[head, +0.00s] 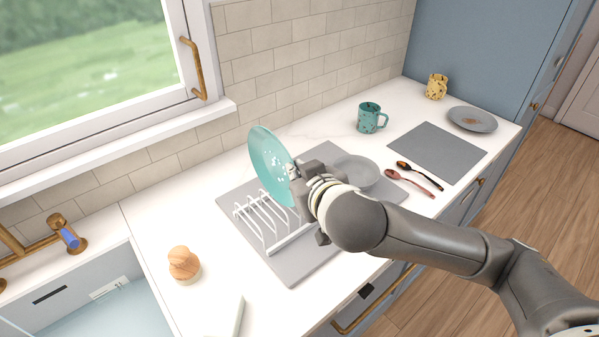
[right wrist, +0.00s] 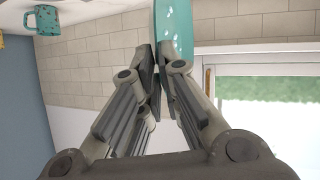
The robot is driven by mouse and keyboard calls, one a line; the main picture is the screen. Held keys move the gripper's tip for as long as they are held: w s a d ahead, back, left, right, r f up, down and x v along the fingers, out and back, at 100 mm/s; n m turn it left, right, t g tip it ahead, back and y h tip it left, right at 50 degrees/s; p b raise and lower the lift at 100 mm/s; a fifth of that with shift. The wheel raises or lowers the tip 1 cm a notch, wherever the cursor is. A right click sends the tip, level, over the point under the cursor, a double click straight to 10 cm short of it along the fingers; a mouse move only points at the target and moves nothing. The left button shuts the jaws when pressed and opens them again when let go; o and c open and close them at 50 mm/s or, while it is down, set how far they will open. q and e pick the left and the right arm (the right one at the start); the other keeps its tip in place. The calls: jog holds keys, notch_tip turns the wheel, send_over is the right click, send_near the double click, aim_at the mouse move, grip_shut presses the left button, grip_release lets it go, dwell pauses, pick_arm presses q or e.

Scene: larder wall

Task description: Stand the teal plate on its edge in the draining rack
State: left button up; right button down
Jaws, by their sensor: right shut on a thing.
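The teal plate (head: 268,165) is held on edge, steeply tilted, by my right gripper (head: 294,173) at its right side. It also shows in the right wrist view (right wrist: 174,26), between the fingertips (right wrist: 158,50). The white wire draining rack (head: 262,217) stands on a grey mat, below and in front of the plate. The plate's lower edge is by the rack's back end; I cannot tell whether they touch. My right arm hides part of the rack's right side. My left gripper is not in view.
A grey plate (head: 357,171) lies on the grey mat (head: 290,271) behind my gripper. A teal mug (head: 371,118), two spoons (head: 409,181), a second mat (head: 437,152), a grey plate (head: 472,119) and a yellow mug (head: 436,87) are farther right. A wooden brush (head: 184,264) stands near the sink.

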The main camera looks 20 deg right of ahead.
notch_tip(320, 180, down, 7)
jog(key=b, duration=0.4)
jog(key=shift+r, duration=0.1)
jog(key=c, duration=1.6)
grip_release()
jog(key=shift+o, duration=0.3)
notch_tip(320, 180, up, 10)
jog(key=p, duration=1)
jog(key=shift+p, duration=0.3)
